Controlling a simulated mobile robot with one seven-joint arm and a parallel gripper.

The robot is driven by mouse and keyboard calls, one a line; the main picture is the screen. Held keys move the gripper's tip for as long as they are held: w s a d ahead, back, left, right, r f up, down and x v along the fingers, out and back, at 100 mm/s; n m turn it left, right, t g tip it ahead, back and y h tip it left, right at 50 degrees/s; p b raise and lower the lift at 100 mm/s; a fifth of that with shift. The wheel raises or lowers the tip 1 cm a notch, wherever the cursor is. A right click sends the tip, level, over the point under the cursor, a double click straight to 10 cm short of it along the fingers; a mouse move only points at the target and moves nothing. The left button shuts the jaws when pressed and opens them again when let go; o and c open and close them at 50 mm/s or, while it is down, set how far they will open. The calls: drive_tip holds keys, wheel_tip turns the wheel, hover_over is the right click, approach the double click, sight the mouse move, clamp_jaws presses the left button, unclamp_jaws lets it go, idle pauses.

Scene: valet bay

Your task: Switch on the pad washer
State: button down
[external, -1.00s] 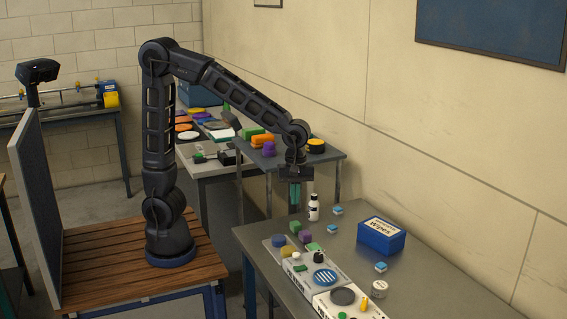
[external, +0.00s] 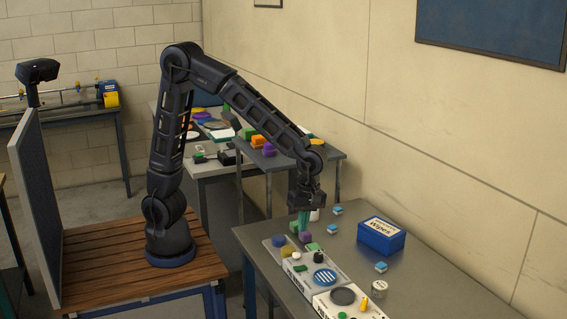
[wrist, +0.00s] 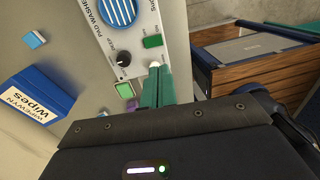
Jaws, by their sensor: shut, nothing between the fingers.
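The pad washer (external: 326,265) is a white box on the grey table, with a blue striped disc, a black knob and a green switch (external: 300,268). In the wrist view its labelled panel (wrist: 134,57) is at the top, with the knob (wrist: 124,59) left of the green switch (wrist: 152,41). In the wrist view the fingertips (wrist: 156,74) lie just below the switch, beside a small white round spot. Whether they touch the panel cannot be told.
A second white unit (external: 347,300) with a grey disc and yellow knob stands nearer the camera. A tray (external: 271,251) of coloured blocks lies behind the washer. A blue wipes box (external: 382,238), blue-and-white blocks (external: 381,267) and a jar (external: 379,289) stand on the right.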

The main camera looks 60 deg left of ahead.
sight(297, 268)
drive_tip(key=f, duration=0.4)
drive_tip(key=s+f, duration=0.1)
drive_tip(key=f, duration=0.8)
drive_tip(key=shift+s+f, duration=0.3)
drive_tip(key=shift+s, duration=0.05)
drive_tip(key=shift+s+f, duration=0.1)
drive_tip(key=shift+f, duration=0.05)
drive_tip(key=shift+w+r, duration=0.2)
drive_tip(key=shift+w, duration=0.6)
drive_tip(key=shift+r, duration=0.1)
wheel_tip(297, 268, up, 14)
drive_tip(key=s, duration=0.1)
drive_tip(key=shift+s, duration=0.35)
idle(0.4)
